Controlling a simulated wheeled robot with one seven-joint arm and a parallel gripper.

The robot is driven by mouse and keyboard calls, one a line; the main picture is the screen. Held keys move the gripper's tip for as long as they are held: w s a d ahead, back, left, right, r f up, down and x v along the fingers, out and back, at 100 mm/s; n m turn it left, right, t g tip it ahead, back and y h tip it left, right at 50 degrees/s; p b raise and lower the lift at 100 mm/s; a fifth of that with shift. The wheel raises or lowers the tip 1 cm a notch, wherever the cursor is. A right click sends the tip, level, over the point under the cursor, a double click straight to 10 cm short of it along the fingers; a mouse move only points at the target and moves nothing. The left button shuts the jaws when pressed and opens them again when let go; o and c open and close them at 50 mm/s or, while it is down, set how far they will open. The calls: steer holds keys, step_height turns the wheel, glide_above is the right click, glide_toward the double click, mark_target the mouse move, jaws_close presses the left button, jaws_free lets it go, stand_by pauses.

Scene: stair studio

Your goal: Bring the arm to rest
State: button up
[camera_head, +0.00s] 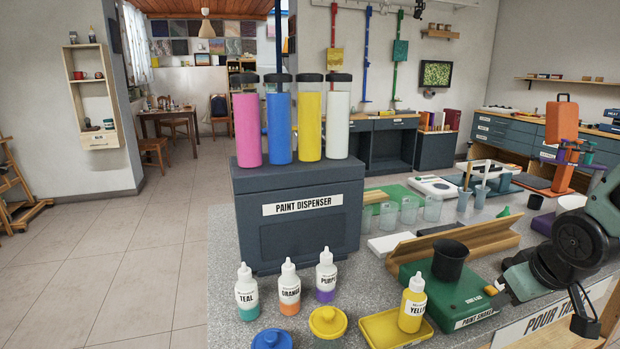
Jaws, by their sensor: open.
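My arm, dark green and black, reaches in from the right edge over the front right of the speckled grey counter (225,298). My gripper (522,282) is at its lower end, beside the right side of the green paint shaker (450,306). It is open, and I see nothing held in it. Part of the gripper is hard to make out against the dark arm links. A black cup (450,261) stands upright on the paint shaker, left of my gripper and apart from it.
The paint dispenser (298,240) with several coloured cylinders stands at the counter's left. Several paint bottles, such as the yellow one (412,304), stand along the front. A wooden trough (478,240) lies behind the cup. The tiled floor (115,255) at left is clear.

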steer(key=s+a+r+n+g+p, duration=0.1)
steer(key=s+a+r+n+g, duration=0.1)
steer(key=s+a, duration=0.8)
steer(key=s+a+r+n+g+y+p, duration=0.1)
steer(key=s+a+r+n+g+p, duration=0.1)
steer(key=s+a, duration=0.8)
step_height(320, 180, up, 3)
steer(key=shift+s+a+f+n+g, duration=0.15)
steer(key=shift+s+a+n+g, duration=0.1)
steer(key=shift+a+n+g, duration=0.55)
